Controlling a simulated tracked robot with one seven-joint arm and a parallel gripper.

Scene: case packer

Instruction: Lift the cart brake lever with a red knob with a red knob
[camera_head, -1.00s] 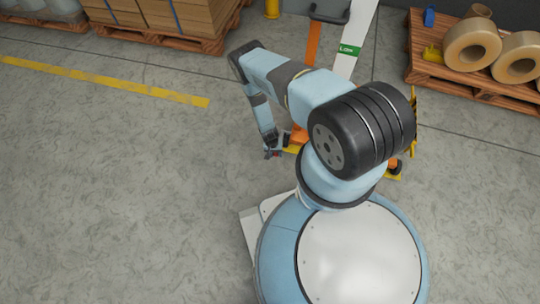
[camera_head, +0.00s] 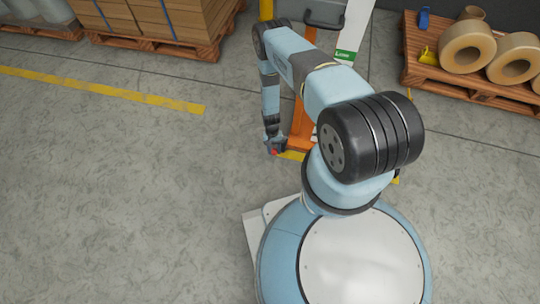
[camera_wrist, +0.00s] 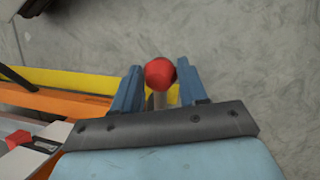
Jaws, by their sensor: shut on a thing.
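The red knob (camera_wrist: 160,73) of the brake lever sits between the two blue fingers of my gripper (camera_wrist: 156,84) in the wrist view. The gripper is shut on it. The lever's pale rod (camera_wrist: 160,100) runs from the knob back toward the gripper's palm and is partly hidden. In the head view the knob shows as a small red spot (camera_head: 274,152) at my gripper (camera_head: 275,147), beside the orange cart (camera_head: 299,130). The cart is largely hidden behind my arm.
A yellow strip (camera_wrist: 75,80) and orange cart frame (camera_wrist: 50,102) lie left of the gripper in the wrist view. Pallets of boxes (camera_head: 150,20) stand at the back left, and a pallet with tan rolls (camera_head: 471,47) at the back right. The floor at left is clear.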

